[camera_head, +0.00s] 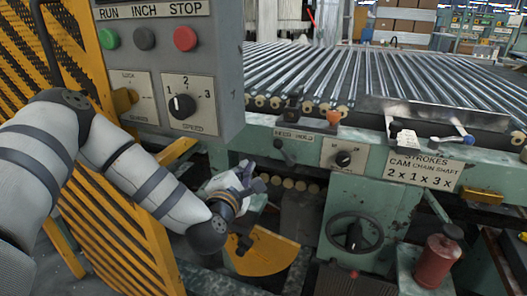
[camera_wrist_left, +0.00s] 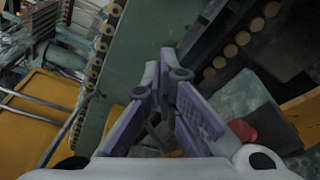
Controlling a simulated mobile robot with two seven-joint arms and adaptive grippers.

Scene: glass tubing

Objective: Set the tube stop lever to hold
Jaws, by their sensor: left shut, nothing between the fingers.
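A plate lettered FEED and HOLD (camera_head: 306,136) is on the front of the green machine. A small dark lever (camera_head: 284,152) sits just below it, near the FEED end, angled down to the right. My left gripper (camera_head: 250,176) is below and left of this lever, apart from it, in front of the machine's lower opening. In the left wrist view my left gripper (camera_wrist_left: 163,68) has its purple-grey fingers together, with nothing held. I cannot make out the lever in that view. My right gripper is not in view.
A grey control box (camera_head: 189,62) with RUN, INCH and STOP buttons hangs at the upper left. A dial plate (camera_head: 349,156) is right of the lever. A handwheel (camera_head: 354,232) and a red container (camera_head: 437,259) are lower right. Glass tubes (camera_head: 360,75) lie on rollers above.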

